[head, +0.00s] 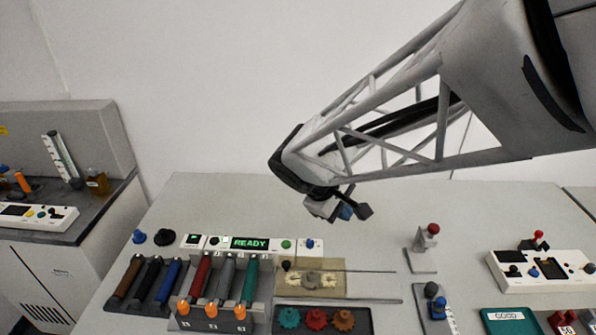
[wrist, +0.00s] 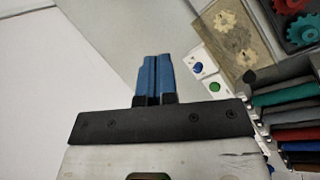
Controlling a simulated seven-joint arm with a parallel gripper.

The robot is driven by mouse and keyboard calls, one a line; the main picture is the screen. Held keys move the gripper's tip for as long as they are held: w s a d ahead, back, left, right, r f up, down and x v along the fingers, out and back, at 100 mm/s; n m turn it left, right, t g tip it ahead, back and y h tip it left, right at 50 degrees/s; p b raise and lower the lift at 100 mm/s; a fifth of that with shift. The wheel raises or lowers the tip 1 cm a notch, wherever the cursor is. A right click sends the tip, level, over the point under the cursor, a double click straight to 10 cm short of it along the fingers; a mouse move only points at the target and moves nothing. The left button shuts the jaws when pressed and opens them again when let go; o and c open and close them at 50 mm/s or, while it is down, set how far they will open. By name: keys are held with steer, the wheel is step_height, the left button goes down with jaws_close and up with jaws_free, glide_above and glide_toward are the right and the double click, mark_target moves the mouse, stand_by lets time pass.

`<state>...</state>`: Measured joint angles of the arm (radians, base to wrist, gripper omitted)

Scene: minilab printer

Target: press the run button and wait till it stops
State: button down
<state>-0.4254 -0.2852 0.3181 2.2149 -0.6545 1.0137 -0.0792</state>
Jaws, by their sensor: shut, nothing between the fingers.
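A white control strip (head: 268,245) lies along the back of the cartridge rack on the table, and its display (head: 250,243) reads READY in green. Right of the display are a round green button (head: 286,244) and a blue knob (head: 310,244). The wrist view shows the green button (wrist: 214,86) and the blue knob (wrist: 197,67) right of my fingers. No label names the run button legibly. My gripper (head: 346,212) is shut and empty, its blue fingertips (wrist: 155,60) together. It hangs above the table, behind and right of the strip, touching nothing.
Several coloured cartridges stand in the rack (head: 205,312). A tan plate (head: 330,285) with a gear and a dark tray (head: 365,318) of gears lie right of it. A red-knobbed lever (head: 432,230) and a white panel (head: 560,269) stand further right. The table behind is clear.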

mark_target(286, 245)
steer(key=w+a+f+n+t, duration=0.1)
steer(key=w+a+f+n, duration=0.2)
steer(key=a, duration=0.3)
steer(key=w+a+f+n+t+h, duration=0.1)
steer(key=w+a+f+n+t, duration=0.1)
steer(key=a, duration=0.5)
steer(key=shift+w+f+n+h, duration=0.3)
steer(key=shift+w+f+n, duration=0.25)
steer(key=shift+w, duration=0.2)
steer(key=shift+f, duration=0.1)
steer(key=shift+f, duration=4.3)
